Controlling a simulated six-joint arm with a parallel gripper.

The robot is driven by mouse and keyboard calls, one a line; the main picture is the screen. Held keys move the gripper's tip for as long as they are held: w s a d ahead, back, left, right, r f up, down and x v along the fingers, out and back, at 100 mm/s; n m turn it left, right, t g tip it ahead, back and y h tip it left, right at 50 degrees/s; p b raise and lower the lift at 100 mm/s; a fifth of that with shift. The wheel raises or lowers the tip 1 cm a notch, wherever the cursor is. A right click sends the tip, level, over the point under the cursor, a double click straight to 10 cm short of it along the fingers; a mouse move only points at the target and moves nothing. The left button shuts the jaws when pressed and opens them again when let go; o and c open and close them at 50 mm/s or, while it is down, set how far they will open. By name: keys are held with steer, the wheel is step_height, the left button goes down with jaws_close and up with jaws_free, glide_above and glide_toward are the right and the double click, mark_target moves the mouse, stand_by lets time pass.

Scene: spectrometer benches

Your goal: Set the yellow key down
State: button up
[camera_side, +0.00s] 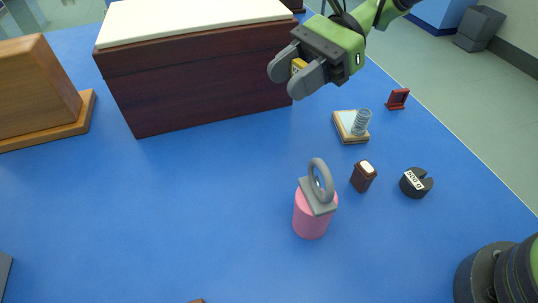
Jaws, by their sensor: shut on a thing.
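My gripper (296,78) is at the upper middle of the side view, in front of the right end of a dark wooden box. It is shut on the yellow key (298,66). Only a small yellow part shows between the grey fingers; the rest is hidden by them. The gripper appears to be held above the blue table (200,210), and I see no contact between the key and the table.
The dark box (200,85) with a cream top stands behind. A wooden block (35,85) is at left. A pink cylinder with a grey ring (312,215), a small brown object (363,176), a black slotted weight (416,183), a spring on a base (351,127) and a red frame (397,99) stand right of centre.

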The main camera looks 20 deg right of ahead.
steer(key=w+a+r+m+t, duration=0.3)
steer(key=w+a+r, duration=0.1)
glide_above(260, 159)
step_height(260, 159, down, 16)
steer(key=shift+f, duration=2.5)
steer(key=shift+f, duration=0.15)
steer(key=o, duration=1)
steer(key=shift+d+r, duration=0.15)
steer(key=shift+r, duration=0.05)
steer(key=v, duration=0.7)
steer(key=shift+s+d+f, duration=0.1)
steer(key=shift+d, duration=0.15)
